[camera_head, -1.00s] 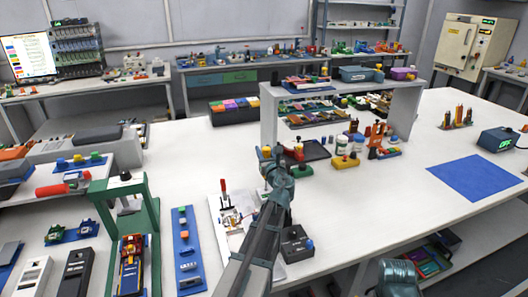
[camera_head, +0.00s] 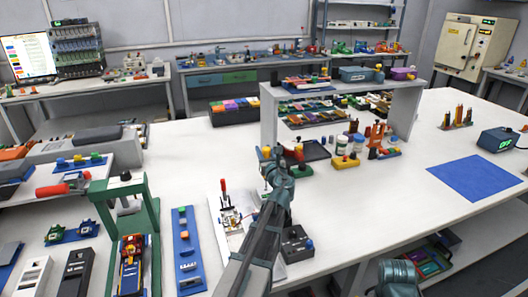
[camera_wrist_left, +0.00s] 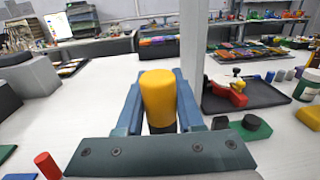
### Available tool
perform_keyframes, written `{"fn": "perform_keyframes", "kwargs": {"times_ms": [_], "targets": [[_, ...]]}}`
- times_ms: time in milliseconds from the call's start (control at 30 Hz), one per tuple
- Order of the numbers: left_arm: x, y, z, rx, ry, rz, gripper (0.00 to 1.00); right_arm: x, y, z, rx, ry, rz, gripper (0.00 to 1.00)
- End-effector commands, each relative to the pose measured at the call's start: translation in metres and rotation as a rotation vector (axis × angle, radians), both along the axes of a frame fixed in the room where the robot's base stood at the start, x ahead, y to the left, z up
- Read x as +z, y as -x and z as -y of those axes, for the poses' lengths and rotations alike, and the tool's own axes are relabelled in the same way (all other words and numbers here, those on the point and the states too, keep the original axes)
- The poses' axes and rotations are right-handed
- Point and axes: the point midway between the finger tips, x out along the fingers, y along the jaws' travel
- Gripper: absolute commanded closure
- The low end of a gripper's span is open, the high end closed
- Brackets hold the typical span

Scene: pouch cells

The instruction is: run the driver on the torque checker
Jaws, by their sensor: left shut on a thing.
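My left gripper (camera_head: 271,156) is over the middle of the white bench. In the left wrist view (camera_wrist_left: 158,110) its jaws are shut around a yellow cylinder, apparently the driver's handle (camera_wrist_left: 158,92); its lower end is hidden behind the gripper. A small dark box with a knob (camera_head: 296,243) stands near the bench's front edge, right of my left forearm; it may be the torque checker, but I cannot tell for sure.
A black tray (camera_wrist_left: 268,96) with a red part lies right of the gripper. A grey shelf (camera_head: 268,118) stands behind it. A red-handled clamp fixture (camera_head: 228,208) and a green frame (camera_head: 152,212) stand left of my forearm.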

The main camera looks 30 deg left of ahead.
Motion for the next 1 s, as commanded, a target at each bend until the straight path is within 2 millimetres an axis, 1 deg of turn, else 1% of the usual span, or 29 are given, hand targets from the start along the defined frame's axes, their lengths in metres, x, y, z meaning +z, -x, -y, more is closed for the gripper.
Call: {"fn": "perform_keyframes", "kwargs": {"times_ms": [467,1000], "targets": [[-0.0004,0.0001,-0.0001,0.000,-0.001,-0.001,1.00,-0.0005,0.0000,0.0001,0.000,0.000,0.000,0.50],[-0.0066,0.0000,0.0000,0.000,-0.001,-0.001,1.00,-0.0066,0.0000,0.0000,0.000,0.000,0.000,0.50]]}}
